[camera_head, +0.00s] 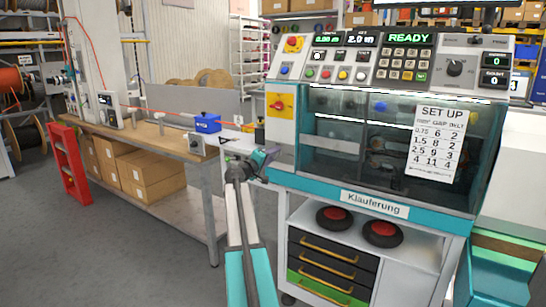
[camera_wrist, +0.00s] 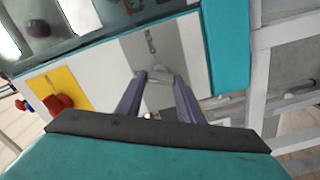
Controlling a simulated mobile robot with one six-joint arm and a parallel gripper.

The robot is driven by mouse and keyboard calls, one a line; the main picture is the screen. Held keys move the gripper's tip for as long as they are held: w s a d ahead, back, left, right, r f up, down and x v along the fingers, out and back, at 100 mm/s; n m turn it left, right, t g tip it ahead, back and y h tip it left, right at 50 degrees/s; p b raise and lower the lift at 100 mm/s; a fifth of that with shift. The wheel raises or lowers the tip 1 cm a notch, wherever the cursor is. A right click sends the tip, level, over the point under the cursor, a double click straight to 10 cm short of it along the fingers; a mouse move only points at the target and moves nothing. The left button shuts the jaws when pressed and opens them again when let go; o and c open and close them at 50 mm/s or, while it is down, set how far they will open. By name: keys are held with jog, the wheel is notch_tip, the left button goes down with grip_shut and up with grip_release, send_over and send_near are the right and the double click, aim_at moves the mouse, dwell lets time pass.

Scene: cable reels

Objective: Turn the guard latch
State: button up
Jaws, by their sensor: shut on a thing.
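The machine's dark see-through guard (camera_head: 345,150) is down over its work space, framed in teal. In the wrist view my gripper (camera_wrist: 159,77) has its two purple fingers at a small pale grey latch (camera_wrist: 157,73) on a grey plate (camera_wrist: 175,45) on the machine's front. The gripper is shut on the latch. In the head view my gripper (camera_head: 265,158) is at the machine's left front edge, level with the lower part of the guard. The latch is hidden there behind the gripper, and its exact angle is hard to tell.
A red rotary switch on a yellow plate (camera_head: 281,105) sits above my gripper; it also shows in the wrist view (camera_wrist: 56,92). The control panel (camera_head: 385,60) shows READY. A drawer cabinet (camera_head: 328,268) is below. A wooden bench (camera_head: 150,135) with a blue box (camera_head: 207,123) stands left.

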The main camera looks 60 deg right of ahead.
jog(key=n+p, duration=0.1)
jog(key=n, duration=0.4)
jog(key=shift+f, duration=0.1)
dwell(0.4)
jog(key=o, duration=1.1)
jog(key=shift+c, duration=0.2)
jog(key=shift+a, duration=0.1)
jog(key=a, duration=1.3)
jog(key=shift+a, duration=0.35)
jog(key=shift+w, duration=0.1)
